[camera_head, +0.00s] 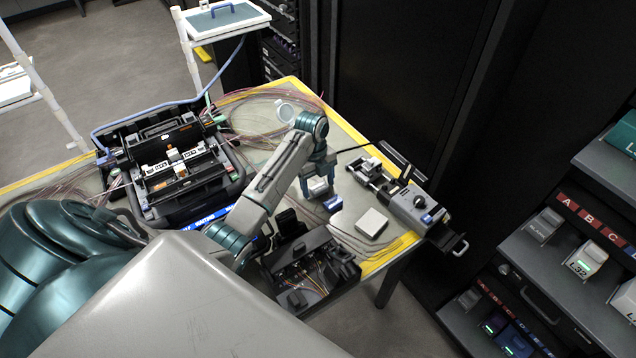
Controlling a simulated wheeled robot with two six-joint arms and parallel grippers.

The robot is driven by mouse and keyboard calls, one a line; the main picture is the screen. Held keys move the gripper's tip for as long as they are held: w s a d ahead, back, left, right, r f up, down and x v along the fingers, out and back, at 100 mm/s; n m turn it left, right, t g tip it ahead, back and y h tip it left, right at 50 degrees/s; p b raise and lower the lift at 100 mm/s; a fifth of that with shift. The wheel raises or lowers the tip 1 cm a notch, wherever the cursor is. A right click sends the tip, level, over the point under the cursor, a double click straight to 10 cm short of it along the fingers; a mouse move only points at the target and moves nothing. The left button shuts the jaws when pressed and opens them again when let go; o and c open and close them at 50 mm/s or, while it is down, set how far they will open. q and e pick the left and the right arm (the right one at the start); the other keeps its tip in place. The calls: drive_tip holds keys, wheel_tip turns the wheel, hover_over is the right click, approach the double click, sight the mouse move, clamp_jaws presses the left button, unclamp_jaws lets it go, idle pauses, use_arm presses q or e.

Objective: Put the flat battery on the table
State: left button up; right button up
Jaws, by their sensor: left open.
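My left arm reaches over the table (352,142) from the left. My left gripper (318,190) points down above the table's middle and is open. A small grey-and-white block with a blue lower part shows at the gripper; I cannot tell whether it lies between the fingers or beneath them. A small blue item (333,204) lies just right of it. A pale flat block (372,223) lies on the table farther right, apart from the gripper. I cannot tell which of these, if any, is the flat battery. My right gripper is not in view.
An open black case (170,165) is at left, and a dark tool box (308,268) is in front. Loose fibres run along the edges. Shelves at right hold lettered slots with modules (585,260).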

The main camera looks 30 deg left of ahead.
sight(316, 184)
use_arm(q)
drive_tip(key=r, duration=0.1)
drive_tip(key=r+b, duration=0.1)
drive_tip(key=r, duration=0.3)
drive_tip(key=shift+w+a+b, duration=0.2)
drive_tip(key=shift+a+b, duration=0.1)
drive_tip(key=shift+a, duration=0.1)
wheel_tip(316, 184, up, 7)
drive_tip(key=p, duration=0.5)
drive_tip(key=shift+w+a, duration=0.15)
drive_tip(key=shift+a, duration=0.25)
